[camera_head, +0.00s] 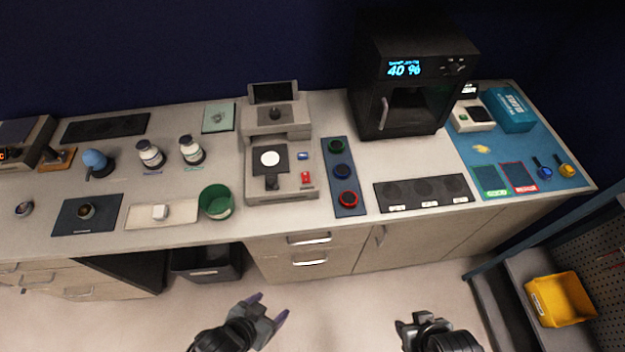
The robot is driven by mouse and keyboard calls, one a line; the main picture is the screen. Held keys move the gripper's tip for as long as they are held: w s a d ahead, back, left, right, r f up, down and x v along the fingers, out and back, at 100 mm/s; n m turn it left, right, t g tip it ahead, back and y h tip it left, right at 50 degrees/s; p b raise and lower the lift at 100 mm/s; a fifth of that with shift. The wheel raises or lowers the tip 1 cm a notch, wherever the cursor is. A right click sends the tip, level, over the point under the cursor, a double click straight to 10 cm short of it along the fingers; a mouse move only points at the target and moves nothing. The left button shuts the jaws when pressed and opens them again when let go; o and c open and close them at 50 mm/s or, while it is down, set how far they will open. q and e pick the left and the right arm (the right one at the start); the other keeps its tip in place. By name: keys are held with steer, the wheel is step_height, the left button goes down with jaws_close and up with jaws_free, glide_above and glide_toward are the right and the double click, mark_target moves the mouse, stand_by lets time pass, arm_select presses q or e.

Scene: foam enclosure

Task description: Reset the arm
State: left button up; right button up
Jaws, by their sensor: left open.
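My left gripper (266,311) is in the lower middle of the head view, in front of the bench and over the floor. Its two purple-tipped fingers are spread apart with nothing between them. My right gripper (420,322) is to its right, also in front of the bench over the floor. It is dark and seen partly from behind, so its fingers do not show clearly. Neither gripper touches the bench (345,225) or anything on it.
A black oven-like device (415,80), a grey instrument (282,185), a green cup (216,202) and bottles (191,150) stand on the bench. A yellow bin (560,299) sits at lower right. A dark bin (205,262) is under the bench. The floor between the grippers is clear.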

arm_select(q)
steer(key=s+a+r+n+g+y, duration=0.1)
steer(key=s+a+n+g+y, duration=0.1)
steer(key=a, duration=0.4)
steer(key=s+a+r+n+g+y, duration=0.1)
steer(key=a+r+n+y, duration=0.1)
steer(key=a, duration=0.3)
step_height(320, 180, up, 18)
steer(key=p, duration=1.8)
steer(key=shift+m, duration=0.3)
steer(key=shift+d+f, duration=0.1)
steer(key=shift+c, duration=1)
